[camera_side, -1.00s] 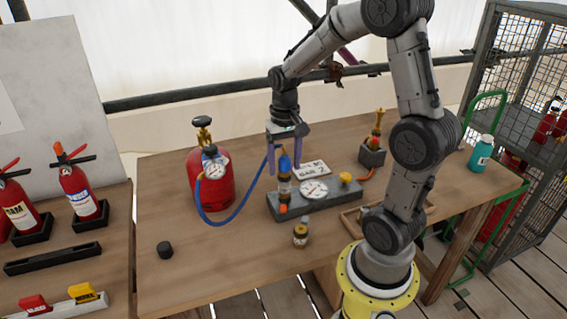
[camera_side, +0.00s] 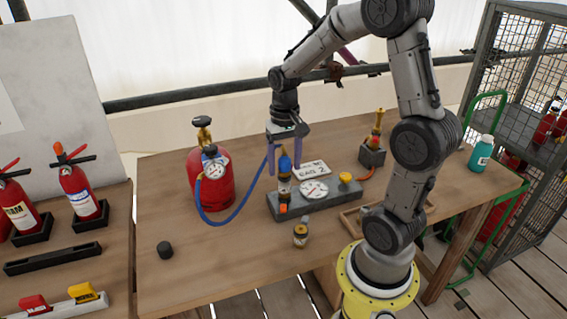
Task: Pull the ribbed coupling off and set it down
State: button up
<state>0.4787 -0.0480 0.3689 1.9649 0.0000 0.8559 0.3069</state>
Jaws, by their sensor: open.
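The coupling appears to be the blue piece (camera_side: 284,163) at the end of the blue hose (camera_side: 238,213).
A red gas cylinder (camera_side: 211,180) stands left of the block. A gauge (camera_side: 313,189) and yellow knob (camera_side: 345,178) are on the block. A small bottle-like piece (camera_side: 300,235) stands in front, and a black cap (camera_side: 165,250) lies front left. The table (camera_side: 220,255) between them is clear.

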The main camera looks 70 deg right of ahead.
aim_at(285, 155)
grip_shut()
jog(key=shift+r, duration=0.15)
dwell(1.3)
jog(key=shift+r, duration=2.85)
